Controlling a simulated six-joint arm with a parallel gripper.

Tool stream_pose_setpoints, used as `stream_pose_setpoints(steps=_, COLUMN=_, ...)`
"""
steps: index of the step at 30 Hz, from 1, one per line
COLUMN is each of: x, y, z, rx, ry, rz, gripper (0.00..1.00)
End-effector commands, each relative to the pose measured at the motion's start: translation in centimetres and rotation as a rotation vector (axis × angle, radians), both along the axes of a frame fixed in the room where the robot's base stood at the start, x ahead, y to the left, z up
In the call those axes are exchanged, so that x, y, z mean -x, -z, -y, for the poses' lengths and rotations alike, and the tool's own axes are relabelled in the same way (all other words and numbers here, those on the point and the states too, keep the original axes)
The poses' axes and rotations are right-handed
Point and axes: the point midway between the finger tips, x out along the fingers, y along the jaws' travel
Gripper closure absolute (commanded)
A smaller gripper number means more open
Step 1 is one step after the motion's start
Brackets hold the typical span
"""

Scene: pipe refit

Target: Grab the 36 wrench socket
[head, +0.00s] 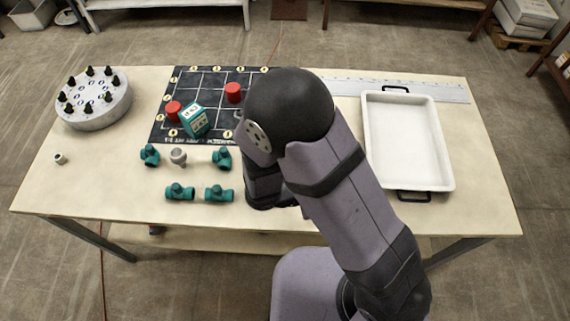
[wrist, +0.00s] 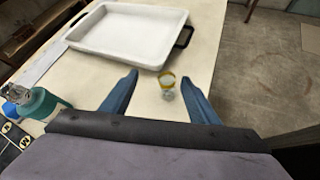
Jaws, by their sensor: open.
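In the wrist view a small silver cylinder with a yellow band (wrist: 168,88), which looks like a wrench socket, stands on the table. Its size marking is too small to read. My gripper (wrist: 160,78) is open, with one blue finger on each side of the cylinder in the picture. I cannot tell how far above or short of it the fingers are, and no contact shows. In the head view my arm hides both the gripper and this cylinder. A small pale ring-like piece (head: 59,158) lies at the table's left; I cannot tell if it is a socket.
A white tray (head: 374,150) with black handles stands at the right, beyond the cylinder in the wrist view. A dark gridded mat (head: 205,85) holds red cylinders and a teal box (head: 194,121). Several teal fittings (head: 180,192) lie in front. A round rack (head: 95,118) stands far left.

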Motion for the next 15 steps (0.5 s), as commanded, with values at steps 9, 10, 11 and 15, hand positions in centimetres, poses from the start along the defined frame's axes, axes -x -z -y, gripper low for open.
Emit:
stream_pose_setpoints(steps=9, x=-2.9, y=2.6, z=-12.6, rx=0.267, ry=-0.788, rz=-0.010, gripper=0.45)
stream_pose_setpoints(steps=10, x=-2.8, y=2.9, z=-13.4, rx=0.278, ry=-0.833, rz=-0.008, gripper=0.45)
stream_pose_setpoints(steps=11, x=-2.7, y=3.1, z=-14.2, rx=0.288, ry=-0.872, rz=-0.006, gripper=0.45)
stream_pose_setpoints(steps=15, x=-2.1, y=4.0, z=-16.4, rx=0.312, ry=-0.991, rz=-0.003, gripper=0.45)
